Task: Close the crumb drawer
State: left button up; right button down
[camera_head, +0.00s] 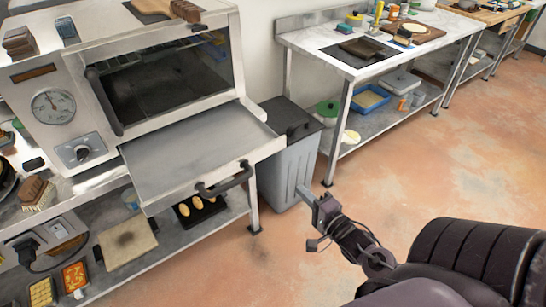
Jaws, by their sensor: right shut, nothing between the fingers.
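The crumb drawer (195,150) is a flat grey metal tray pulled far out of the bottom of the steel oven (215,20). Its front edge has a dark bar handle (226,182). My right gripper (303,190) is shut and empty. It appears to the right of the handle and apart from it, in front of a grey bin. My left gripper is not in view.
The grey lidded bin (287,165) stands between the oven's table and a steel prep table (345,65). A lower shelf (165,250) under the oven holds a board (125,242) and a dark tray (199,209). The floor at right is clear.

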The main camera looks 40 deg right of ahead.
jog(key=r, duration=0.2)
jog(key=p, duration=0.3)
send_near(267, 153)
jog(key=w, duration=0.5)
jog(key=shift+w+d, duration=0.1)
jog(key=shift+w+f, duration=0.1)
jog(key=shift+w, duration=0.75)
